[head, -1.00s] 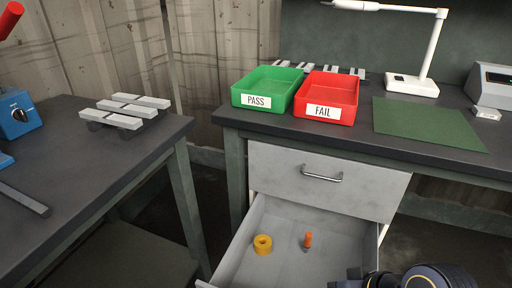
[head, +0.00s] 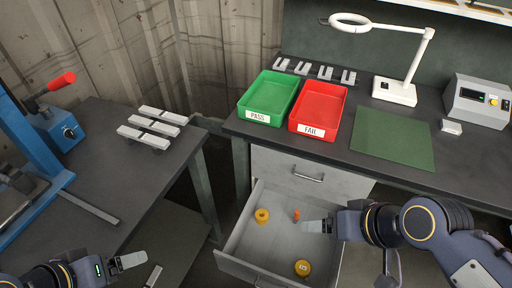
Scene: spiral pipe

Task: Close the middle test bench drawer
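The open drawer (head: 238,268) slides out of the grey test bench, below a shut upper drawer (head: 300,168) with a metal handle. A yellow ring (head: 262,215), a small orange-handled item (head: 296,214) and a yellow roll (head: 302,268) lie inside it. My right gripper (head: 314,226) reaches in from the right over the open drawer. Only one finger shows clearly, so its opening is unclear, as is any contact with the drawer. My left gripper (head: 142,268) is at the bottom left, its two fingers apart and empty. The open drawer's handle is not visible.
Green PASS (head: 259,116) and red FAIL (head: 308,130) trays stand on the bench beside a green mat (head: 393,138) and a white lamp (head: 394,93). A second table (head: 100,180) with a blue press (head: 45,130) stands at left. A gap separates the tables.

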